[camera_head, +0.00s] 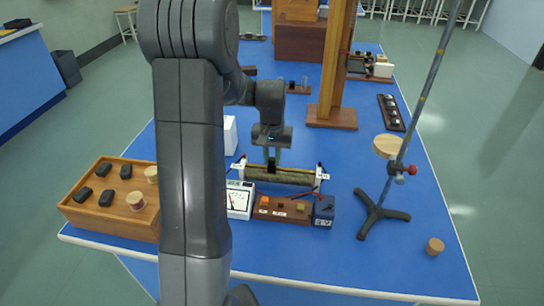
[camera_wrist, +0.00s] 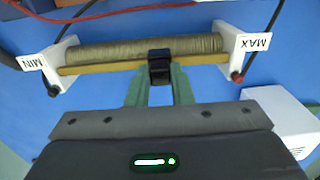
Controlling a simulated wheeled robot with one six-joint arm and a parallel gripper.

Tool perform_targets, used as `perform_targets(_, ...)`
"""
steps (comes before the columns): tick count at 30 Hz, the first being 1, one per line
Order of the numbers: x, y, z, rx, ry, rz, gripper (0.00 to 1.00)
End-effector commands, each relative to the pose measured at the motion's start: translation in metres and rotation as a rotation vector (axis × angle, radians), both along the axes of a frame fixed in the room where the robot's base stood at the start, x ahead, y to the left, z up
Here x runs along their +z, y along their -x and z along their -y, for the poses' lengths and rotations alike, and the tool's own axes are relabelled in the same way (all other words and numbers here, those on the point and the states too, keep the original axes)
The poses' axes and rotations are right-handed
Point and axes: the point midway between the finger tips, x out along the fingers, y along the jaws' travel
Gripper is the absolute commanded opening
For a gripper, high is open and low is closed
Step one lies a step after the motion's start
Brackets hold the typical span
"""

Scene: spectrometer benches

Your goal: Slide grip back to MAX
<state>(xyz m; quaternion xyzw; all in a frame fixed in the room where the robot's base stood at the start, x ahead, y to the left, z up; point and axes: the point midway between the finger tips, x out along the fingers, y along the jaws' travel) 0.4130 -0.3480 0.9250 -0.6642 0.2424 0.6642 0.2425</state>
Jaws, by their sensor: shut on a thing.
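The rheostat has a wire-wound coil (camera_wrist: 110,48) between two white end plates, and a brass slide rod (camera_wrist: 100,68) runs along it. In the wrist view the MIN plate (camera_wrist: 58,62) is at the left and the MAX plate (camera_wrist: 229,50) at the right. The black slide grip (camera_wrist: 159,58) sits on the rod between the ends, somewhat nearer MAX. My gripper (camera_wrist: 160,84) has its green fingers shut on the grip. In the head view my gripper (camera_head: 271,160) comes down onto the rheostat (camera_head: 290,177); the grip is mostly hidden there.
In front of the rheostat stand a white meter (camera_head: 239,200), a wooden block with terminals (camera_head: 282,210) and a blue battery box (camera_head: 324,211). A wooden tray (camera_head: 85,213) is at left, a rod stand (camera_head: 378,214) at right. Red and black leads run by the rheostat.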

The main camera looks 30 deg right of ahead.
Motion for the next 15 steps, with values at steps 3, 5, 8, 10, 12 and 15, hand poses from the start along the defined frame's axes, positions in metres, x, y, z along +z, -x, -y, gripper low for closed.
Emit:
perform_targets(3, 0.000, -0.005, -0.005, 0.002, 0.000, 0.000, 0.00)
perform_targets(5, 0.000, -0.012, -0.013, 0.004, 0.000, 0.000, 0.00)
perform_targets(8, 0.000, -0.025, -0.029, 0.006, -0.001, 0.001, 0.00)
perform_targets(10, 0.000, -0.033, -0.039, 0.006, 0.000, 0.001, 0.00)
perform_targets(12, 0.000, -0.039, -0.046, 0.004, 0.001, 0.001, 0.00)
perform_targets(15, 0.000, -0.044, -0.052, 0.002, 0.001, 0.001, 0.00)
